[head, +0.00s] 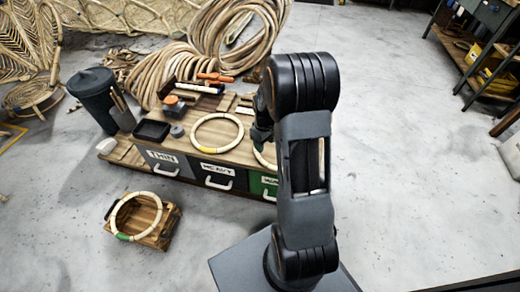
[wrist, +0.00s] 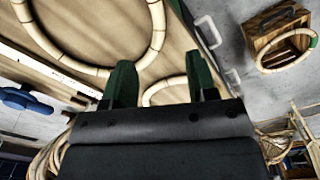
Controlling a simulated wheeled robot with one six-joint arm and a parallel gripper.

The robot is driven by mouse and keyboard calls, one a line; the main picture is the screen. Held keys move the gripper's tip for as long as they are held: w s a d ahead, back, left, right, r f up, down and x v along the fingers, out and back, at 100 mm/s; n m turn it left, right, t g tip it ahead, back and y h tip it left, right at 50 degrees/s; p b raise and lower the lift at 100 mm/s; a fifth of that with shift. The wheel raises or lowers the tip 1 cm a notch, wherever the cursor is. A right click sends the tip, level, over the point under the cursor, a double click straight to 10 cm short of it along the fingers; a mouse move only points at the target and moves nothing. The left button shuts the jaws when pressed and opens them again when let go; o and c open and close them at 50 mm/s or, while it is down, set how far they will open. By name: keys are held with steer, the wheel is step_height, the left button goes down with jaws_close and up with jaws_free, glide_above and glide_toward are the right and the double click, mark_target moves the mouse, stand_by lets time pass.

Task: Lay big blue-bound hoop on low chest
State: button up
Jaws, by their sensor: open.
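The low chest (head: 180,152) has a wooden top and grey, black and green drawer fronts. A pale hoop with a yellow binding (head: 240,129) lies flat on its top; a large hoop also shows in the wrist view (wrist: 157,30). A second hoop (head: 258,156) lies at the chest's right end, mostly hidden behind my arm; part of it shows by my fingers in the wrist view (wrist: 158,88). I see no blue binding on any hoop. My gripper (wrist: 158,85) is open, its green fingers low over the chest top near this second hoop. Whether they straddle it I cannot tell.
A green-bound hoop (head: 115,222) rests on a small wooden crate (head: 165,240) on the floor at left. A dark bin (head: 92,88), black tray (head: 151,131), tools and rattan coils (head: 190,62) crowd the chest's left and back.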

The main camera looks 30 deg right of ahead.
steer(key=s+a+r+m+t, duration=0.2)
steer(key=s+a+r+m, duration=0.1)
steer(key=s+a+r, duration=1)
step_height(320, 180, up, 2)
steer(key=shift+s+a+r+t, duration=0.3)
steer(key=shift+s+a, duration=0.1)
steer(key=shift+s, duration=0.15)
